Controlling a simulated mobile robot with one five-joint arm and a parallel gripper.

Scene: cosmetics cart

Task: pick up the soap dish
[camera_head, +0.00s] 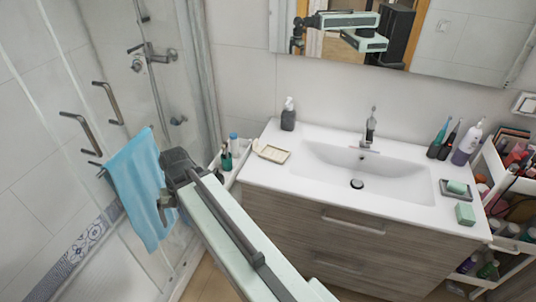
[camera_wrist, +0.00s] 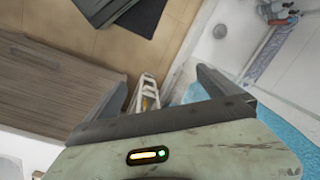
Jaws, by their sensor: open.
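A shallow beige dish (camera_head: 272,153) lies on the left end of the white washbasin counter. A dark dish (camera_head: 446,192) with a green soap bar (camera_head: 457,187) on it lies at the counter's right end. I cannot tell which one is meant by the soap dish. My gripper (camera_head: 163,197) is out to the left of the counter, near the blue towel and apart from both dishes. In the wrist view my gripper (camera_wrist: 160,78) is open and empty, with its fingers wide apart. Neither dish shows in the wrist view.
A soap dispenser (camera_head: 288,114) stands behind the beige dish. A blue towel (camera_head: 142,185) hangs at the glass shower. A narrow white cart (camera_wrist: 146,92) shows between my fingers. A loaded cart (camera_head: 515,185) stands right of the counter. A green block (camera_head: 465,214) sits near the front edge.

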